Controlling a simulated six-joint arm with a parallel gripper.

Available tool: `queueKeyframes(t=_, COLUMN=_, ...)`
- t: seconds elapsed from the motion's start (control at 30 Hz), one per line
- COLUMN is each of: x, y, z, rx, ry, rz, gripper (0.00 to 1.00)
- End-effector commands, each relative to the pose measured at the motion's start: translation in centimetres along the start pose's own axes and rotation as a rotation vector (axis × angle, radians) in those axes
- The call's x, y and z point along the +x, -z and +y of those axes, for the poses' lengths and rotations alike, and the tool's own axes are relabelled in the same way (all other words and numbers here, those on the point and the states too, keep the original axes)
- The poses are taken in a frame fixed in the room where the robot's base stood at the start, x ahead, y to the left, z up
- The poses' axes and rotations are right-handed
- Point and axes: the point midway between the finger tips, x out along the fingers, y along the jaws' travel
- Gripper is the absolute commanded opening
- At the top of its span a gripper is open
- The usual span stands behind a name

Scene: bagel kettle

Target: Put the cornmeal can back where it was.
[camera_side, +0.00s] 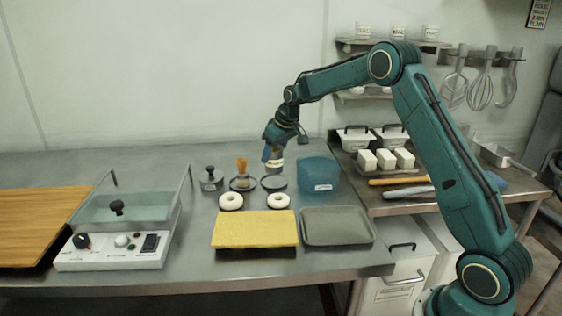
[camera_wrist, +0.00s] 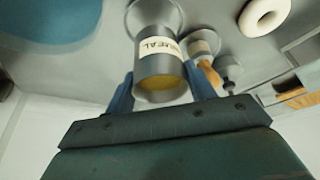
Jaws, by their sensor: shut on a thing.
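The cornmeal can (camera_side: 275,165) is a small grey can with a white label. In the wrist view the can (camera_wrist: 158,66) shows "MEAL" on its label and yellow content at its near end. My gripper (camera_side: 272,150) is shut on the can, with blue fingers on either side of it in the wrist view (camera_wrist: 163,88). A round dark-rimmed dish (camera_side: 274,183) lies just below the can on the bench; it also shows beyond the can in the wrist view (camera_wrist: 172,12). I cannot tell whether the can touches it.
A brush (camera_side: 242,168) on another round dish and a dark stamp (camera_side: 210,180) stand to the left. A blue tub (camera_side: 319,174) is close on the right. Two white bagels (camera_side: 231,201), a yellow cloth (camera_side: 255,229) and a grey tray (camera_side: 337,227) lie in front.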

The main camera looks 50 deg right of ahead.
Motion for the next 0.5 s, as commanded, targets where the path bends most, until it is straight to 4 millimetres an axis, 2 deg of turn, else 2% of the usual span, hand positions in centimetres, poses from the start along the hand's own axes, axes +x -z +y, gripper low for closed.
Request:
queueKeyframes(t=0.23, x=0.4, y=-0.1, z=0.0, rx=-0.001, ry=0.0, rz=0.002, gripper=0.22)
queueKeyframes(t=0.5, x=3.1, y=-1.2, z=0.0, rx=-0.001, ry=0.0, rz=0.001, gripper=0.22)
